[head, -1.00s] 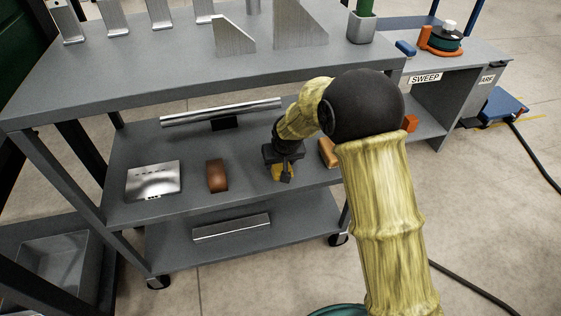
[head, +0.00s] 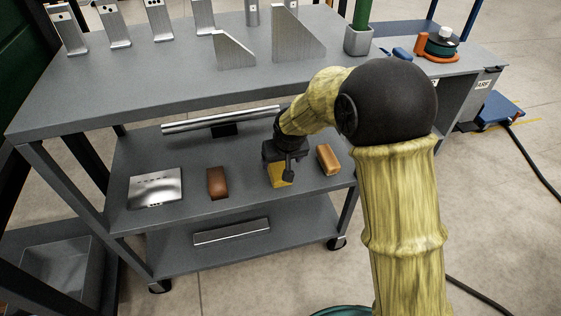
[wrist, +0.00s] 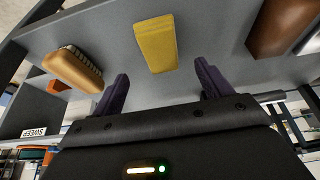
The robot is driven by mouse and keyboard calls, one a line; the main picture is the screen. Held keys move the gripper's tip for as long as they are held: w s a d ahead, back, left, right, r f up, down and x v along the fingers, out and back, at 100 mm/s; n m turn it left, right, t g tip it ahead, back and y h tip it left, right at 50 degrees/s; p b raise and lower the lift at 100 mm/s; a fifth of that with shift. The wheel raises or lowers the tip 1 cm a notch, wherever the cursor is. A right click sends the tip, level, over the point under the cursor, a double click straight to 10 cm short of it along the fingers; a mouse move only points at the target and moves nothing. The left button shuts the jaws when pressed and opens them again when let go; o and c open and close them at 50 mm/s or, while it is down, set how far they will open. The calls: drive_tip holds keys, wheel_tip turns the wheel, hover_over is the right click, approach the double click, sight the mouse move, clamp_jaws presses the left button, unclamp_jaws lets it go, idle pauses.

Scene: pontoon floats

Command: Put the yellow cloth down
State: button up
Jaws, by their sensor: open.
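The yellow cloth (wrist: 157,43) is a small folded block lying on the cart's middle shelf (head: 240,190). In the head view the cloth (head: 281,180) shows just below my gripper (head: 284,172), partly hidden by it. My gripper's two dark fingers (wrist: 158,92) are spread wide with nothing between them. In the wrist view the cloth lies beyond the fingertips, apart from both of them.
On the same shelf are a brown block (head: 217,183), a tan brush-like block (head: 328,159), a metal plate (head: 156,187) and a metal bar (head: 222,118). The top shelf (head: 180,75) stands above, holding metal brackets. Bare shelf lies between the items.

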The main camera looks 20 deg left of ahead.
drive_tip(key=p+v, duration=0.1)
drive_tip(key=v, duration=0.3)
drive_tip(key=shift+r, duration=0.15)
drive_tip(key=shift+d, duration=0.2)
idle(0.4)
drive_tip(key=s+d+r+m+h, duration=0.1)
drive_tip(key=s+d+m, duration=0.15)
drive_tip(key=d, duration=0.75)
drive_tip(key=s+d+r+m+h, duration=0.1)
drive_tip(key=s+d, duration=0.2)
drive_tip(key=d, duration=0.7)
drive_tip(key=s+d+m+g, duration=0.1)
drive_tip(key=s+d+m, duration=0.2)
drive_tip(key=s+d, duration=0.7)
drive_tip(key=shift+d, duration=0.35)
drive_tip(key=shift+s+a+f, duration=0.1)
drive_tip(key=shift+s, duration=0.05)
